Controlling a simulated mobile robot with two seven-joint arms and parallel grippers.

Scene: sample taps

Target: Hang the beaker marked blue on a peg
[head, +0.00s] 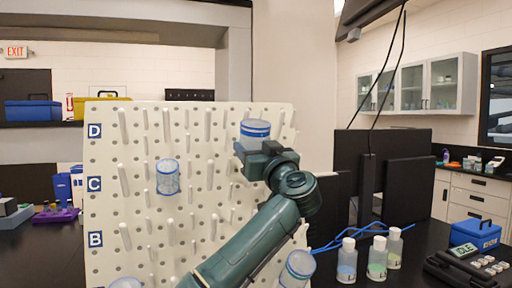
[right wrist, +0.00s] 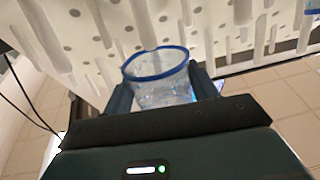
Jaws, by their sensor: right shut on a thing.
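My right gripper (head: 254,147) is shut on a clear beaker with a blue band (head: 256,129), high on the right part of the white pegboard (head: 140,215). In the right wrist view the beaker's blue rim (right wrist: 155,64) shows between the two fingers (right wrist: 160,92), with white pegs close beyond it. I cannot tell whether the beaker touches a peg or is around one. Another clear beaker with blue edges (head: 168,178) is on the board near row C. My left gripper is not in view.
A blue-banded beaker (head: 297,269) is low at the board's right edge, and another (head: 126,284) is cut off at the bottom. Capped bottles (head: 377,258) stand on the dark bench to the right. Many pegs around the gripper are bare.

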